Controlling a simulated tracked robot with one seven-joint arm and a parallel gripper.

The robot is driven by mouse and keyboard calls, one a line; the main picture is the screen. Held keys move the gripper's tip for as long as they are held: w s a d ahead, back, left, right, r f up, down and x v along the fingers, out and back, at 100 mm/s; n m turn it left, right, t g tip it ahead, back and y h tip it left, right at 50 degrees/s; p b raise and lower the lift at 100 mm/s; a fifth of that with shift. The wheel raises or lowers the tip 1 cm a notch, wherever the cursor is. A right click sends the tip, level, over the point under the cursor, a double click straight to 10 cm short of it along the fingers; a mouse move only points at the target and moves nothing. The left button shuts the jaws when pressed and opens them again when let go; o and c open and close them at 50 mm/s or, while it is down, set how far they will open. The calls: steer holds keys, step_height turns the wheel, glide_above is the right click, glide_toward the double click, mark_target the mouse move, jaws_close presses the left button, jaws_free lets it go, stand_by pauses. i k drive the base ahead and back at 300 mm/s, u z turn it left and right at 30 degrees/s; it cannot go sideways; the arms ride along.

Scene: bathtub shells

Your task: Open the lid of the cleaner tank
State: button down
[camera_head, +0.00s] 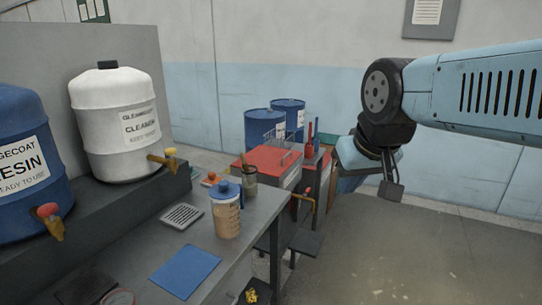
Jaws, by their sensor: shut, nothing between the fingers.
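A white drum (117,135) with a black cap and a label that seems to read "cleaner" stands at the left on a dark raised shelf. Its cap (107,65) sits on top, and a tap (163,161) sticks out low on its right. Beyond the bench is a grey box with a flat red top (262,163), which looks like a lidded tank; I cannot tell which of the two is the cleaner tank. The red top lies flat. My gripper (391,188) hangs at the right, shut and empty, apart from both. Its fingertips are small and dark here.
A blue resin drum (25,165) stands at the far left. The bench (150,240) holds a jug with a blue lid (227,215), a drain grate (182,215) and a blue sheet (185,270). Blue barrels (288,110) stand behind the red top. The floor at right is clear.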

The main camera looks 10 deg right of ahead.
mark_target(269, 160)
steer(key=z, duration=0.2)
steer(key=i, duration=1.45)
steer(key=u, duration=0.15)
